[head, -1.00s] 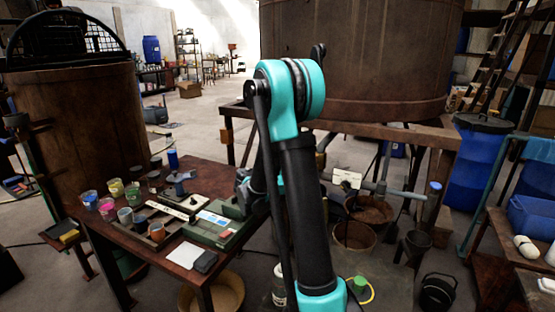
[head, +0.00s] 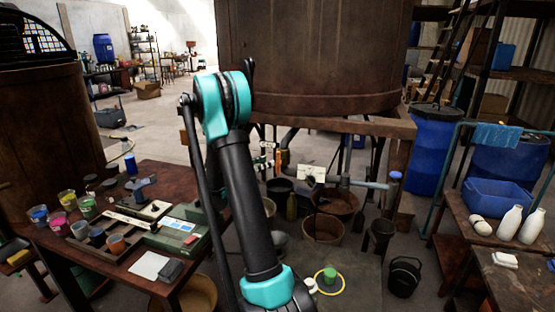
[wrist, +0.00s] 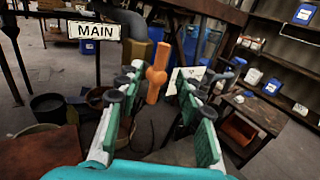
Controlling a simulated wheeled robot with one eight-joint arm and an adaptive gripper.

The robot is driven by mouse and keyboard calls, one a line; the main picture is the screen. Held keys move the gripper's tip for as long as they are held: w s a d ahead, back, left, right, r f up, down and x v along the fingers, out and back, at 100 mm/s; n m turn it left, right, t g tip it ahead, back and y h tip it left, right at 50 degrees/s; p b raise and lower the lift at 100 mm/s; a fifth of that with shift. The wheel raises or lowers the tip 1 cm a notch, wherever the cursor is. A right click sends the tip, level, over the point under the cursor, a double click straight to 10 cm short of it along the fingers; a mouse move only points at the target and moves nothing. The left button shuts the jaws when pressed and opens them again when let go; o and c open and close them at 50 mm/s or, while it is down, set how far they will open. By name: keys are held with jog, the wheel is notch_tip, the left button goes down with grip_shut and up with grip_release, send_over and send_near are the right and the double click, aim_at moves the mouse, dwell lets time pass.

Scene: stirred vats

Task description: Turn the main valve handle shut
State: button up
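An orange valve handle (wrist: 157,72) stands upright ahead of my gripper in the wrist view, seen between its fingers. My gripper (wrist: 160,84) is open and holds nothing; contact with the handle cannot be made out. A white sign reading MAIN (wrist: 95,31) stands on a post left of the handle. In the head view the orange handle (head: 284,158) shows small under the large vat (head: 315,60), just right of my arm. My gripper is mostly hidden behind my arm there; only bits of green and white show beside the handle.
A pipe with a blue cap (head: 396,175) runs right of the handle, near a white plate (head: 311,173). Buckets (head: 324,229) stand below. A wooden table (head: 60,236) with paint pots is at the left. A bench with bottles (head: 509,221) is at the right.

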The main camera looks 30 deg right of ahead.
aim_at(278, 162)
jog(key=d, duration=0.4)
jog(key=w+d, duration=0.1)
jog(key=d, duration=0.2)
jog(key=shift+d, duration=0.1)
jog(key=shift+c, duration=0.4)
grip_shut()
